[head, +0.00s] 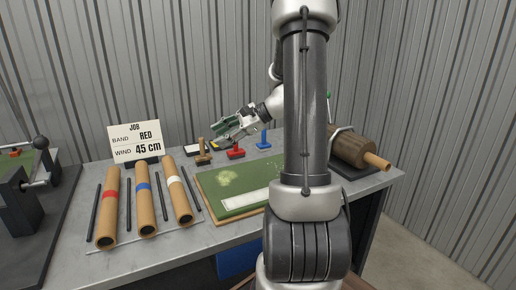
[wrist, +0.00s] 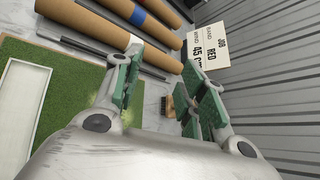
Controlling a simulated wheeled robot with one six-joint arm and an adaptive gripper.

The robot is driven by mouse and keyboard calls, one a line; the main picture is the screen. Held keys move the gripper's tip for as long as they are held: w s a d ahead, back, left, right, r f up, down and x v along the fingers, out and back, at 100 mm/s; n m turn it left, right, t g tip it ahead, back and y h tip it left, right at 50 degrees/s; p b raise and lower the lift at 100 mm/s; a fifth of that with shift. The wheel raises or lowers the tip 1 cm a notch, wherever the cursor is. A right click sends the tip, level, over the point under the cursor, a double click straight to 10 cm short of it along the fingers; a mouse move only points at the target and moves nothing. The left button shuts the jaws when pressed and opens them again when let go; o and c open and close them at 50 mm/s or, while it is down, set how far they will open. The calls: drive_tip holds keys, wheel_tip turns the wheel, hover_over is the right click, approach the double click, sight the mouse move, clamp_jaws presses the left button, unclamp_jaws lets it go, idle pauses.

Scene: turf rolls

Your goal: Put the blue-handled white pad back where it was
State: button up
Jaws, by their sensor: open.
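The blue-handled white pad (head: 263,140) stands upright at the back of the bench, right of the red-handled pad (head: 236,152); its underside is too small to make out. My gripper (head: 221,130) is above the back of the bench, left of the blue handle and apart from it. Its green-padded fingers are spread with nothing between them, as the wrist view also shows (wrist: 160,78). The blue-handled pad does not show in the wrist view.
A wooden-handled brush (head: 203,150) stands below my gripper. Tubes with red (head: 109,205), blue (head: 145,200) and white bands lie at left by the job card (head: 135,140). A green turf board (head: 215,183) with a white strip lies in the middle. A brown roll (head: 352,147) is at right.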

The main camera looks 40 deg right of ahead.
drive_tip(key=s+a+r+n+g+h, duration=0.2)
drive_tip(key=s+a+n+g, duration=0.1)
drive_tip(key=s+a+n, duration=0.3)
drive_tip(key=s+a+r+n+g+h, duration=0.15)
drive_tip(key=s+a+n, duration=0.25)
drive_tip(key=s, duration=0.4)
drive_tip(key=s+d+r+n+h, duration=0.1)
drive_tip(key=s+d+n+h, duration=0.1)
drive_tip(key=s+n, duration=0.2)
drive_tip(key=s+d+r+n+h, duration=0.1)
drive_tip(key=s+n+h, duration=0.2)
drive_tip(key=s+n, duration=0.2)
drive_tip(key=shift+s+d+t, duration=0.35)
drive_tip(key=shift+s, duration=0.55)
drive_tip(key=shift+r+h, duration=0.1)
drive_tip(key=shift+h, duration=0.15)
